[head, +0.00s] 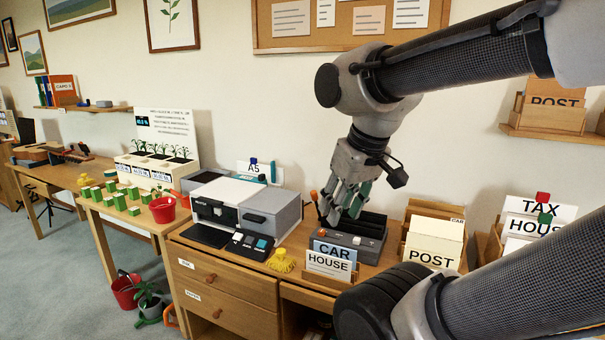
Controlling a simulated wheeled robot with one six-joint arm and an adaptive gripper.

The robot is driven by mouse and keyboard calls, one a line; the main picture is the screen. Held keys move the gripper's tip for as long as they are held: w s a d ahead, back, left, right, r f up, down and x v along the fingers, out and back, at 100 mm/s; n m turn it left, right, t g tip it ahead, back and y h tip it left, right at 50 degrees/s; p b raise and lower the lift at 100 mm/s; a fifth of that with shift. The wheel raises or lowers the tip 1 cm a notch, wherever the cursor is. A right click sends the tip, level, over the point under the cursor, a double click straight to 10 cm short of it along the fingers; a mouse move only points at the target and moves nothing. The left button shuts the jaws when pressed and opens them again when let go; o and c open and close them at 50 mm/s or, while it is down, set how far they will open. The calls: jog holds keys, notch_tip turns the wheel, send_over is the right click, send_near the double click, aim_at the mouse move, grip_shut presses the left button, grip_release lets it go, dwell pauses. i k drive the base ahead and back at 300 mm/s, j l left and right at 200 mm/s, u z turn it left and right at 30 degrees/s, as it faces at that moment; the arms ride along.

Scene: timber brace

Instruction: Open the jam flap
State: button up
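A white and grey printer (238,209) stands on the wooden desk with a dark tray at its front. A grey panel (273,208) on its right part looks closed; I cannot tell for sure that this is the jam flap. My gripper (342,217) points down, to the right of the printer and apart from it. It is over or just behind a grey device with dark slots (357,241). Its fingers show grey with green parts, and the gap between them is unclear. I see nothing clearly held.
A card rack reading CAR and HOUSE (330,262) stands in front of the slotted device. A POST box (432,240) is to its right. A yellow duster (281,261) lies before the printer. An orange-topped lever (314,196) rises beside my gripper.

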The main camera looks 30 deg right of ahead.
aim_at(262, 179)
jog(key=i+j+z, duration=0.1)
jog(key=z, duration=0.35)
jog(key=i+j+z, duration=0.15)
jog(key=z, duration=0.3)
jog(key=j+z, duration=0.25)
jog(key=z, duration=0.2)
jog(key=i+j, duration=0.1)
jog(key=j, duration=0.35)
jog(key=i+j, duration=0.1)
jog(key=j, duration=0.3)
jog(key=i+j, duration=0.15)
jog(key=j, duration=0.3)
jog(key=i+j, duration=0.1)
jog(key=j, duration=0.35)
jog(key=i+j, duration=0.1)
jog(key=j, duration=0.3)
jog(key=i+j, duration=0.1)
jog(key=j, duration=0.35)
jog(key=i+j, duration=0.15)
jog(key=j, duration=0.3)
jog(key=i+j, duration=0.1)
jog(key=j, duration=0.3)
